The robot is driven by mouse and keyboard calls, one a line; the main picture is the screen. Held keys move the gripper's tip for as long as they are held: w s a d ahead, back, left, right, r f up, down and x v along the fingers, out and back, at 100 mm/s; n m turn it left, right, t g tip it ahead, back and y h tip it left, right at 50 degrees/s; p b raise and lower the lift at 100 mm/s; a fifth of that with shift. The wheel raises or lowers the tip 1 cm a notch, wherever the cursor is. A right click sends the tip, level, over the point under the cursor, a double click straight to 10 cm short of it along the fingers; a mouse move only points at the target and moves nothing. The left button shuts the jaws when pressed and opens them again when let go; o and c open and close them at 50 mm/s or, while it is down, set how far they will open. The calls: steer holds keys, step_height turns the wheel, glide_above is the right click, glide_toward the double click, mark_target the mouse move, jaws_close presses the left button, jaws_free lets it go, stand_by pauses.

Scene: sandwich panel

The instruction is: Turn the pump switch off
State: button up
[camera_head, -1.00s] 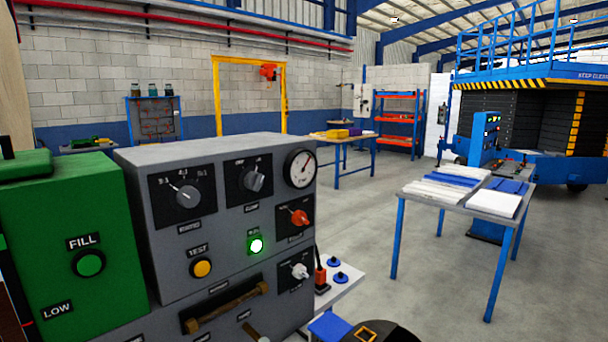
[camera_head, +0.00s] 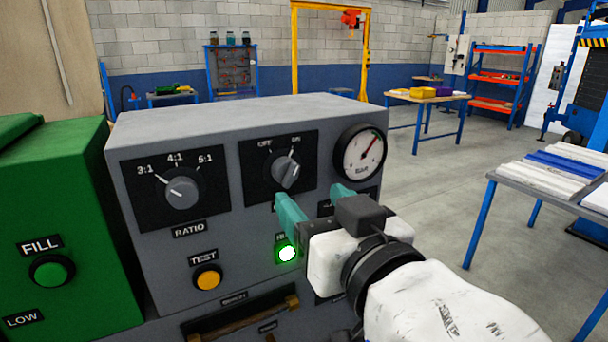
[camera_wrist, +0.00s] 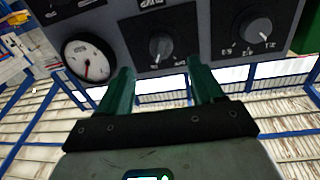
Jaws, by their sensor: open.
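The pump switch (camera_head: 286,171) is a grey rotary knob on a black plate marked OFF and ON, on the front of a grey control box (camera_head: 245,108). Its pointer is turned up and right, toward ON. A green lamp (camera_head: 287,253) below it is lit. My gripper (camera_head: 309,195) is open and empty, with two green fingers pointing at the panel just below the knob. In the wrist view, which is upside down, the knob (camera_wrist: 160,46) lies between and just beyond the fingertips (camera_wrist: 160,68). Whether they touch the panel I cannot tell. My gripper hides the panel's lower right.
A ratio knob (camera_head: 182,192) is left of the switch and a pressure gauge (camera_head: 361,154) right of it. A yellow test button (camera_head: 207,278) and a brown handle (camera_head: 245,322) are below. A green box (camera_head: 65,225) stands at left. Open floor lies to the right.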

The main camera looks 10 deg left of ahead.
mark_target(291, 179)
steer(key=x, duration=0.7)
steer(key=shift+w+a+f+p, duration=0.1)
steer(key=shift+w+a+p, duration=0.2)
steer(key=shift+p, duration=0.1)
steer(key=c, duration=1)
